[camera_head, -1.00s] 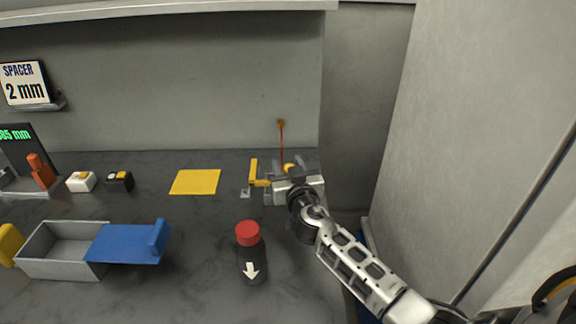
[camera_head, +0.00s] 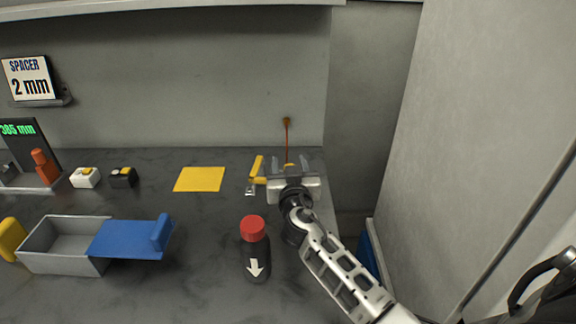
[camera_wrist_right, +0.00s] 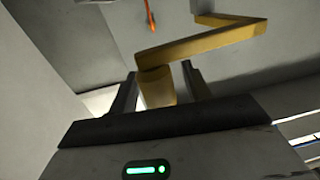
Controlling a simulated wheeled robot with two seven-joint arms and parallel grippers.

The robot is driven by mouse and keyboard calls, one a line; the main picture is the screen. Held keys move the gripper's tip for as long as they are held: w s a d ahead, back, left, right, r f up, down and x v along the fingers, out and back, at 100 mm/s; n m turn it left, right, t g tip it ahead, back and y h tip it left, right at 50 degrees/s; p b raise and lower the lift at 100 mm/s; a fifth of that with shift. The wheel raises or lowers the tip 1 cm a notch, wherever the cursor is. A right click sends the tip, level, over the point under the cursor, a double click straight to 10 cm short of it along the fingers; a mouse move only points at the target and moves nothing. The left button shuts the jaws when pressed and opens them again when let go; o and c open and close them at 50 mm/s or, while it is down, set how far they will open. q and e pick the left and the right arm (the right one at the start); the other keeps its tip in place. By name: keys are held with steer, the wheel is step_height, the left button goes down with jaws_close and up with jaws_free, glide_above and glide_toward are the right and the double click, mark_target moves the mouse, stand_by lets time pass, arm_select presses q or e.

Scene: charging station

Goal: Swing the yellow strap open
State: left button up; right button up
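The yellow strap (camera_head: 257,166) stands at the back right of the counter, just left of my right gripper (camera_head: 290,166). In the right wrist view the strap (camera_wrist_right: 215,40) is a flat yellow bar running up to the right from a rounded yellow post (camera_wrist_right: 157,87). The post is between the two fingers of my right gripper (camera_wrist_right: 160,88), with a narrow gap showing on its right side. I cannot tell whether the left finger touches it. The strap's lower mount is partly hidden behind the gripper in the head view. My left gripper is not in view.
A black bottle with a red cap (camera_head: 253,246) stands in front of the strap, left of my right arm. A yellow square (camera_head: 200,179) lies to the left. A grey box (camera_head: 67,258) with a blue lid (camera_head: 125,240) is at front left. A wall rises behind.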

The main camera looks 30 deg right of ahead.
steer(key=shift+s+a+f, duration=0.1)
steer(key=shift+s+f, duration=0.05)
steer(key=shift+s, duration=0.05)
steer(key=b+v, duration=0.1)
steer(key=v, duration=0.6)
